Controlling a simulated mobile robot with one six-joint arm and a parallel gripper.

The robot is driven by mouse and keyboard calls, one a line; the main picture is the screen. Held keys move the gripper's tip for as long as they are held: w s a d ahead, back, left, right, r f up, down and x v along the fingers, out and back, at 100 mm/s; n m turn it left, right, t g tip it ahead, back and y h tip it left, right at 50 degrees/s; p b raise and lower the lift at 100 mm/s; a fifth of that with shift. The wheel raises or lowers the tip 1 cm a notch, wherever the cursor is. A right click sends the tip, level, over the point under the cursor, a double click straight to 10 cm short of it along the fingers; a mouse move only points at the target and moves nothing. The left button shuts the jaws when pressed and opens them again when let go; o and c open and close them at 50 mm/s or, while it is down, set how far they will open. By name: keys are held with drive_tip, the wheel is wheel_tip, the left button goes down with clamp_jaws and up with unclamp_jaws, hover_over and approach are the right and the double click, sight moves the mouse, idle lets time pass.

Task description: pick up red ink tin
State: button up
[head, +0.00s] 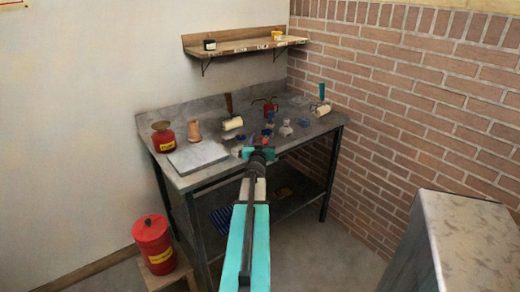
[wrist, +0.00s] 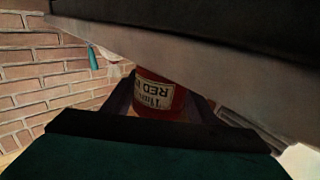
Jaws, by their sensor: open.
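The red ink tin (wrist: 160,94) shows in the wrist view as a red cylinder with a cream label, its lettering upside down in the picture. Dark gripper parts stand on either side of it, and its upper part is cut off by a dark-and-grey band. I cannot tell whether the jaws touch it.
Also on the bench are a red can (head: 162,138), a grey slab (head: 198,157), a roller (head: 232,124), a red oil can (head: 266,106) and a glass bottle (head: 285,130). A shelf (head: 245,47) hangs above. A red bin (head: 154,243) stands left; a grey box (head: 470,240) right.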

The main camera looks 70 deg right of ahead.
sight(263, 139)
drive_tip(key=shift+c, duration=0.3)
drive_tip(key=c, duration=1.1)
drive_tip(key=shift+r+p, duration=0.9)
drive_tip(key=shift+r, duration=0.85)
drive_tip(key=p+v, duration=0.2)
drive_tip(key=v, duration=0.1)
drive_tip(key=s+r+p+v, duration=0.1)
drive_tip(key=p+v, duration=0.1)
drive_tip(key=v, duration=0.2)
drive_tip(key=p+v, duration=0.2)
drive_tip(key=v, duration=0.2)
drive_tip(key=shift+s+d+r+p, duration=0.2)
drive_tip(key=shift+s+d+p, duration=0.1)
drive_tip(key=shift+p, duration=0.05)
drive_tip(key=shift+s+a+p, duration=0.1)
drive_tip(key=shift+a+p, duration=0.05)
drive_tip(key=shift+p, duration=0.75)
